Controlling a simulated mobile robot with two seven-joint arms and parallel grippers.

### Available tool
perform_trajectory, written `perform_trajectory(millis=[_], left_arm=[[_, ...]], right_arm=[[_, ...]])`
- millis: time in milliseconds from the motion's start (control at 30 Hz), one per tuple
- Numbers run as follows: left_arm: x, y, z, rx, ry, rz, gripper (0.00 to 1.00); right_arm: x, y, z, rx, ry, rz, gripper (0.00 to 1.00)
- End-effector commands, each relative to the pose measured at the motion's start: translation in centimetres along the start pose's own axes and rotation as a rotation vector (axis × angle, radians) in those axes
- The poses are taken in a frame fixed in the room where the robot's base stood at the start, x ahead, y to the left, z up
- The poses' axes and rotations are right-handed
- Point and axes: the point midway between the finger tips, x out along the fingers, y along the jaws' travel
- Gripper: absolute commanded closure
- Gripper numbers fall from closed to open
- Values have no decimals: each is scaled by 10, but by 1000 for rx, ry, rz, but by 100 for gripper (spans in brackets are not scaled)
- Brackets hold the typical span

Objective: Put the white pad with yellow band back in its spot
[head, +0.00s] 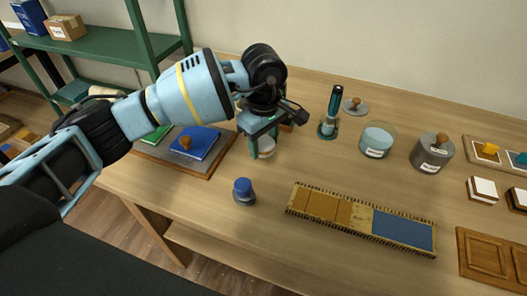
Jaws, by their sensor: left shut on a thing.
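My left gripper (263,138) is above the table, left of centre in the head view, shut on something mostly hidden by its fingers. A small whitish round thing (265,152) shows between and below the fingertips; I cannot make out a yellow band on it. Two small white-topped blocks with brown lower parts, one (482,187) and another (519,198), sit at the right; no yellow band shows on them. A long patterned tray (361,225) with orange-brown sections and a blue section lies in front of the gripper. My right gripper is not in view.
A blue-topped knob (243,190) stands near the front edge. A teal-handled tool (330,115), a glass jar (376,140) and a grey lidded canister (432,152) stand behind. A wooden board (213,171) holds blue and green pieces. A panelled wooden piece (488,256) lies front right.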

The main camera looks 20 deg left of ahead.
Motion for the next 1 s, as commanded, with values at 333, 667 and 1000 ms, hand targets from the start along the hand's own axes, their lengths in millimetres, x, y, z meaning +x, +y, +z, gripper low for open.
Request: perform_trajectory(millis=[333, 667, 1000], left_arm=[[28, -1, 0, -1, -1, -4, 74], [37, 0, 0, 1, 0, 0, 74], [41, 0, 0, 0, 0, 0, 31]], right_arm=[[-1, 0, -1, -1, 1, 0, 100], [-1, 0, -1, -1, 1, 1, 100], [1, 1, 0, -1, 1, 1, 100]])
